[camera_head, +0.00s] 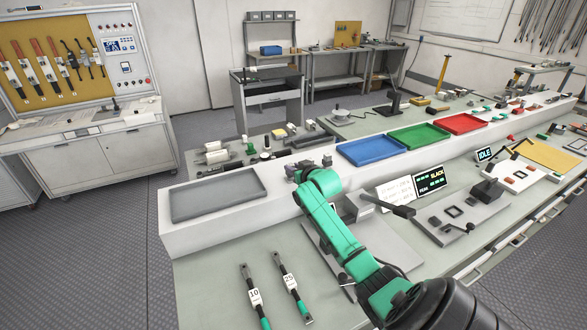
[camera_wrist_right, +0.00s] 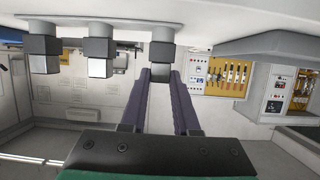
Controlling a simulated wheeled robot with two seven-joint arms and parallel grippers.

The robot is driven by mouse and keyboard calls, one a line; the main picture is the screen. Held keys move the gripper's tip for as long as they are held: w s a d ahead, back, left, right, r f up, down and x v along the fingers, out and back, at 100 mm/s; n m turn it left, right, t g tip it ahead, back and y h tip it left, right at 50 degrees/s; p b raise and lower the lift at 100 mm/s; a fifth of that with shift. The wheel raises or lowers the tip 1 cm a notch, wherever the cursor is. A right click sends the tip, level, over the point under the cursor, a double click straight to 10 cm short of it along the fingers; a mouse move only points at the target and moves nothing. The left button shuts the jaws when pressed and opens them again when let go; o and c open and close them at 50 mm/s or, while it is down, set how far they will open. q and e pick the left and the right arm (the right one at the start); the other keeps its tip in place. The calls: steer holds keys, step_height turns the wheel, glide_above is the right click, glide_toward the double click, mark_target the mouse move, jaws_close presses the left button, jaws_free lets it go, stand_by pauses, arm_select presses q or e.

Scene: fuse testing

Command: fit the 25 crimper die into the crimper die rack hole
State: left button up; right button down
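My right gripper (camera_head: 296,171) reaches over the white raised shelf, beyond the near bench. In the right wrist view, which looks upside down, its two purple fingers (camera_wrist_right: 161,85) point at a grey block (camera_wrist_right: 162,48) on a round base. The tips meet the block's near end; I cannot tell whether they grip it. Two similar blocks stand in line beside it, a middle one (camera_wrist_right: 98,50) and an outer one (camera_wrist_right: 41,50). No number shows on them, so I cannot identify the 25 die or a rack hole. My left gripper is not in view.
Tools labelled 10 (camera_head: 254,295) and 25 (camera_head: 290,281) lie on the near bench. A grey tray (camera_head: 218,207) sits left on the white shelf. Blue (camera_head: 374,151), green (camera_head: 418,137) and red trays (camera_head: 461,123) sit to the right. A display (camera_head: 430,180) stands beyond my forearm.

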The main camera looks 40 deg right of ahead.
steer(key=c, duration=0.6)
jaws_free()
steer(key=shift+r, duration=0.1)
steer(key=shift+s+a, duration=0.1)
steer(key=shift+s, duration=0.15)
steer(key=b+v, duration=0.2)
steer(key=v, duration=1.2)
steer(key=shift+r, duration=0.15)
